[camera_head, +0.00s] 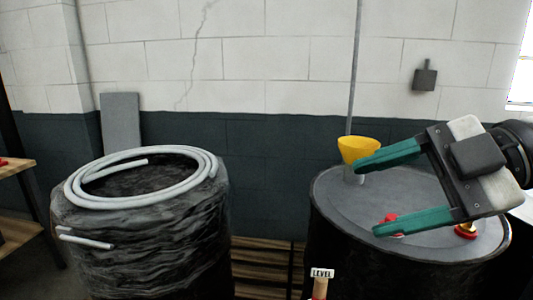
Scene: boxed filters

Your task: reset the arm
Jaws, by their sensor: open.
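My gripper (385,192) reaches in from the right in the head camera view. Its two teal fingers point left and stand wide apart, with nothing between them. It shows in front of the grey top of a dark drum (340,200). The upper fingertip overlaps the edge of a yellow funnel (357,149) in the picture; I cannot tell whether they touch. The lower finger partly covers a red cap (390,218) on the drum top.
A second drum wrapped in black film (150,250) stands at left with a coiled grey hose (135,158) on top. A brass fitting (466,231) sits on the right drum. A wooden pallet (262,255) shows between the drums.

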